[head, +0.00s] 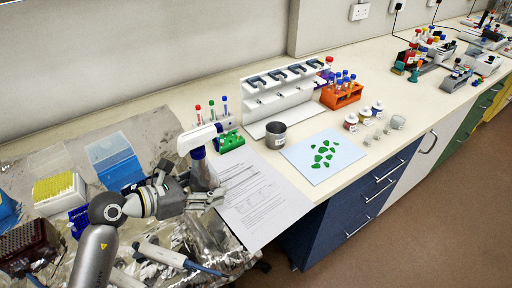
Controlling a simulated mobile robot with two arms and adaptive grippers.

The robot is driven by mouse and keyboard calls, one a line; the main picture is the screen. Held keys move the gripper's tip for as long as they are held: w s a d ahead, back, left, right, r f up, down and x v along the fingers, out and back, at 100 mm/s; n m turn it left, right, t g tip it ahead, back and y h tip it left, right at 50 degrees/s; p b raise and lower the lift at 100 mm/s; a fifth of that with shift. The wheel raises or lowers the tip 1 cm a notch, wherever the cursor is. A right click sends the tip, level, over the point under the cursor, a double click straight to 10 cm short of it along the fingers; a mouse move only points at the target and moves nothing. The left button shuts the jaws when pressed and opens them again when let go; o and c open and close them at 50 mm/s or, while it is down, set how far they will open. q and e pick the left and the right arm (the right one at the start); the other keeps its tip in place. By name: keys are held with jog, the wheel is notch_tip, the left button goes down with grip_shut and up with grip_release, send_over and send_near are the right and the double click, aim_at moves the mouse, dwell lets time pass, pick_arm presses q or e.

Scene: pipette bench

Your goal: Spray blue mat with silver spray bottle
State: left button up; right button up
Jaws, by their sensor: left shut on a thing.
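The silver spray bottle (200,171) with a white and blue trigger head stands upright at the left of the bench. My left gripper (208,197) is shut on its body; the fingers cover part of the bottle. I cannot tell whether its base touches the surface. The light blue mat (296,156) lies flat near the bench's front edge, to the right of the bottle, with several green leaf-like pieces on it. The gripper and bottle are apart from the mat. My right gripper is not in view.
A metal cup (276,136) stands at the mat's left corner. Small jars (351,122) stand behind its right side. Printed papers (262,200) lie between bottle and mat. A pipette stand (285,95), a green tube rack (230,142) and an orange rack (341,97) stand behind.

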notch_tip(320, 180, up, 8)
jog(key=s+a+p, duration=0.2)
jog(key=p, duration=0.4)
pick_arm(q)
jog(key=shift+n+t, duration=0.3)
jog(key=w+d, duration=0.2)
jog(key=d, duration=0.1)
jog(key=w+d+b, duration=0.1)
jog(key=w+d, duration=0.1)
jog(key=d, duration=0.1)
jog(key=w+d+b, duration=0.1)
jog(key=w+d, duration=0.2)
jog(key=d, duration=0.1)
jog(key=shift+f, duration=0.3)
notch_tip(320, 180, down, 4)
jog(key=b, duration=0.4)
jog(key=shift+f, duration=0.15)
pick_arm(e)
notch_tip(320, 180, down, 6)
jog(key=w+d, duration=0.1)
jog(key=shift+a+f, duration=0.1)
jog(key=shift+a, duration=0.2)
pick_arm(q)
jog(key=shift+f+b, duration=0.3)
jog(key=shift+b, duration=0.05)
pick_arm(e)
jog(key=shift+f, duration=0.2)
